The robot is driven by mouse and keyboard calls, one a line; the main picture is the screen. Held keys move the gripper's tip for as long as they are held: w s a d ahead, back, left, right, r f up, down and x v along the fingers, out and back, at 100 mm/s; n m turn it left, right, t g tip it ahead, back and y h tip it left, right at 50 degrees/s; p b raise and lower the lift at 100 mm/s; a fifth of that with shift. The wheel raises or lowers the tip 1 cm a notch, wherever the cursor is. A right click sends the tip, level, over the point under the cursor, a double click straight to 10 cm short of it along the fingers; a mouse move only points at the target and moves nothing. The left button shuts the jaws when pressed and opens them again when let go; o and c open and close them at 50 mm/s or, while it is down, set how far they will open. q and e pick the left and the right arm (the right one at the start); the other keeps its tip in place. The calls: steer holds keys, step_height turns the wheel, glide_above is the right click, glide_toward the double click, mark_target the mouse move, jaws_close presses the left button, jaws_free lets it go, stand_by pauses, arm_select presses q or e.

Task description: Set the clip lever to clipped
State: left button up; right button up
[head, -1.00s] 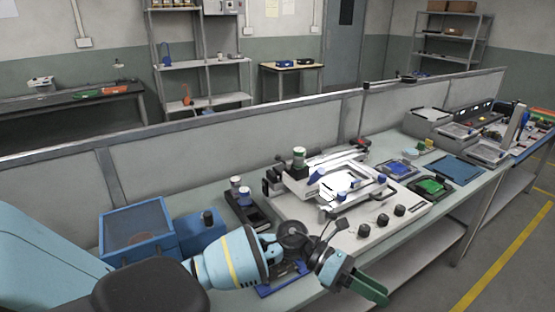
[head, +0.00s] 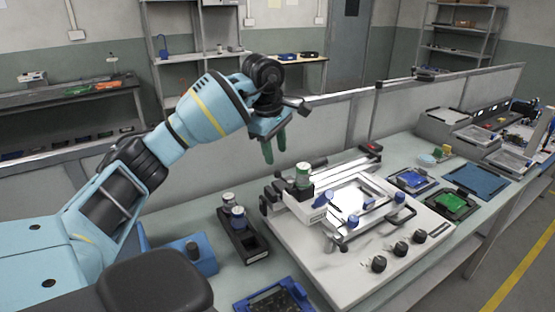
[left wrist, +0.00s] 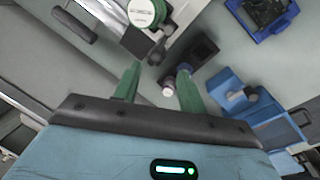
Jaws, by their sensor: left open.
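The white stencil-printer-like fixture (head: 318,268) stands on the bench, with a raised frame, blue knobs (head: 354,219), black handles and a row of black knobs (head: 379,264). I cannot tell which of its small parts is the clip lever, or its setting. My left gripper (head: 274,156) is raised above the back of the bench, left of and above the fixture, with green fingers pointing down. It is open and empty. My right gripper is out of view.
The jar (head: 303,173) stands on the fixture's left side. A black holder with small jars (head: 245,240), a blue box (head: 190,258) and a blue tray (head: 272,302) stand left and in front. Green (head: 452,203) and blue (head: 412,179) boards lie right. A grey partition runs behind.

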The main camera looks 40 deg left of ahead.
mark_target(276, 172)
arm_select(q)
steer(key=f, duration=0.2)
steer(key=w+f, duration=0.1)
steer(key=f, duration=0.1)
steer(key=a+f, duration=0.1)
steer(key=shift+w+f, duration=0.15)
steer(key=shift+f, duration=0.25)
steer(key=shift+w+f, duration=0.1)
steer(key=shift+f, duration=0.55)
steer(key=shift+c, duration=0.4)
